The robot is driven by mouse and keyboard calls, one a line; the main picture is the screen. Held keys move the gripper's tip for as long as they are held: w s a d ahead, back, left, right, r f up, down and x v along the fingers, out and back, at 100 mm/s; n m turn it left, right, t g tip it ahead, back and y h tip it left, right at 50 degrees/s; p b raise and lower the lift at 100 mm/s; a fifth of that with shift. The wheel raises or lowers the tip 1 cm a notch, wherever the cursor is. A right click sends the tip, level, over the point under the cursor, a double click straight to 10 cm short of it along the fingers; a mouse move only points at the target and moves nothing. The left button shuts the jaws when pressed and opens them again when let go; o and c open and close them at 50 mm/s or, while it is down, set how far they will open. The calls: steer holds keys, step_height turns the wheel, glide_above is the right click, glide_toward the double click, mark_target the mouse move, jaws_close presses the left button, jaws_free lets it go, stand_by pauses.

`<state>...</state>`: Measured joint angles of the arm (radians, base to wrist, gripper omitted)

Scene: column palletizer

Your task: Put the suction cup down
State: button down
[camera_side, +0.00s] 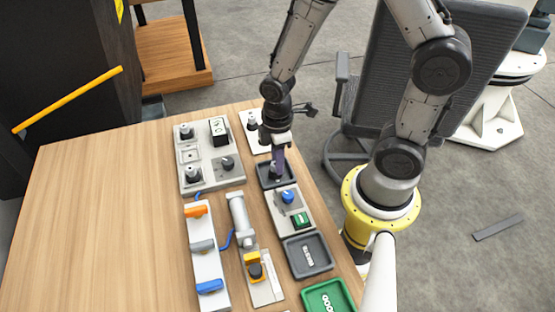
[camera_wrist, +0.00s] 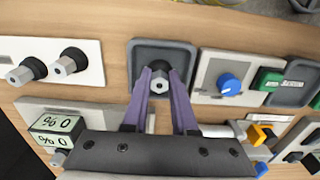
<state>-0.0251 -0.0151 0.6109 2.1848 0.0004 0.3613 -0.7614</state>
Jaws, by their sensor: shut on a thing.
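The suction cup (camera_wrist: 160,84), a black piece with a silver hexagonal fitting, is between the two purple fingers of my gripper (camera_wrist: 160,76). My gripper is shut on it over a small dark grey tray (camera_wrist: 160,46). In the side view my gripper (camera_side: 277,165) points down at the same tray (camera_side: 287,181); the cup there is mostly hidden by the fingers. I cannot tell whether the cup touches the tray floor.
Beside the tray is a panel with a blue knob (camera_side: 288,196) and a green button (camera_side: 300,219). A grey tray (camera_side: 324,266) and a green tray (camera_side: 311,294) lie nearer the front. A grey control panel (camera_side: 208,179) stands left. The table's left part is clear.

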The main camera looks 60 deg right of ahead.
steer(key=shift+f, duration=0.15)
steer(key=c, duration=0.7)
jaws_free()
step_height(320, 180, up, 12)
steer(key=s+r+m+t, duration=0.5)
steer(key=s+r+m, duration=0.4)
steer(key=r, duration=0.2)
steer(key=shift+d+r+t, duration=0.25)
steer(key=shift+d+t, duration=0.05)
